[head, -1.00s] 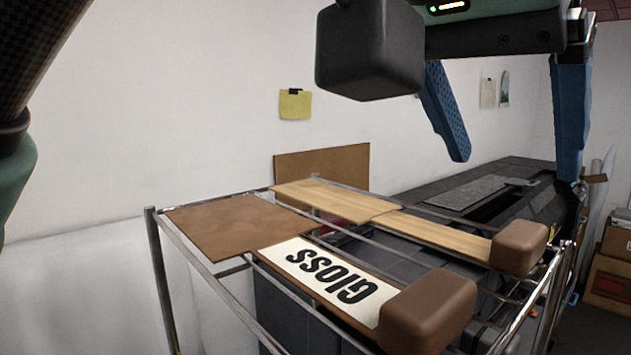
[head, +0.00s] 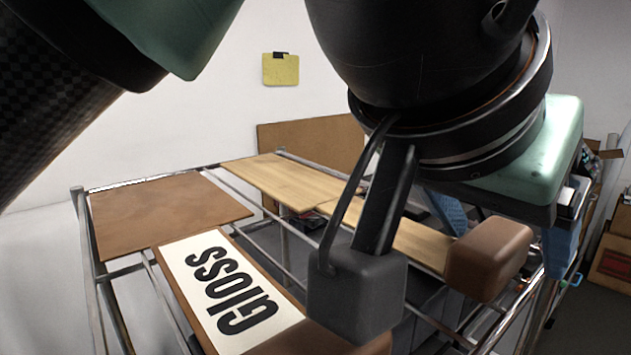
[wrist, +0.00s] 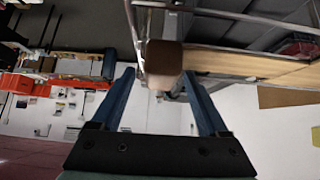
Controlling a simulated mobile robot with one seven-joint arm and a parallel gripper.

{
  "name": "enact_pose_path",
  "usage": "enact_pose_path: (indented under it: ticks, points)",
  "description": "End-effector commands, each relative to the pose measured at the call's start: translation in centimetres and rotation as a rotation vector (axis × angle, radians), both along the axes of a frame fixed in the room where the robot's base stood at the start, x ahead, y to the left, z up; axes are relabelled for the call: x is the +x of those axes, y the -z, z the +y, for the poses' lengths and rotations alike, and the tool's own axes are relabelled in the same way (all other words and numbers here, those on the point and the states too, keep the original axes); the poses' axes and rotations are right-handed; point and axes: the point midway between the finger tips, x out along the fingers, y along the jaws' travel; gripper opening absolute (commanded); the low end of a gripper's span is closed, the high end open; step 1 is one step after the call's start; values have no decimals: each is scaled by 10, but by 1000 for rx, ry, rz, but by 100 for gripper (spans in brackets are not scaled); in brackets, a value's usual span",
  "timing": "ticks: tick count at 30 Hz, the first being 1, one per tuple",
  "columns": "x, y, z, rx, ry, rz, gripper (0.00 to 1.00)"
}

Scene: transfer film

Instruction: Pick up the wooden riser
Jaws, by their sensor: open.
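A rounded brown block (head: 490,258), which looks like the wooden riser, sits at the right end of a light wood board (head: 395,235) on a metal rack. My gripper (head: 507,245) is open above and around this end of the rack, its blue fingers partly hidden by my wrist in the head view. In the wrist view the brown block (wrist: 163,58) appears between the tips of my open gripper (wrist: 158,74). I cannot tell whether the fingers touch it. A second brown block (head: 335,342) is at the near end of the Gloss board, mostly hidden by my wrist camera.
The rack's metal rails (head: 105,300) surround the boards. The Gloss board (head: 222,285), a dark brown board (head: 165,212) and another light board (head: 280,180) lie on it. Boxes (head: 612,265) stand at far right; clear floor shows before them.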

Motion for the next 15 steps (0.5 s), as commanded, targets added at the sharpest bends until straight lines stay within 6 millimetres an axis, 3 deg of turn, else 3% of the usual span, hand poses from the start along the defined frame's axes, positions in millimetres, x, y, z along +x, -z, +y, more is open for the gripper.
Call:
enact_pose_path:
  ticks: [8,15]
  points:
    - [-1,3,1,1,-1,2,78]
    - [-1,2,1,0,-1,1,34]
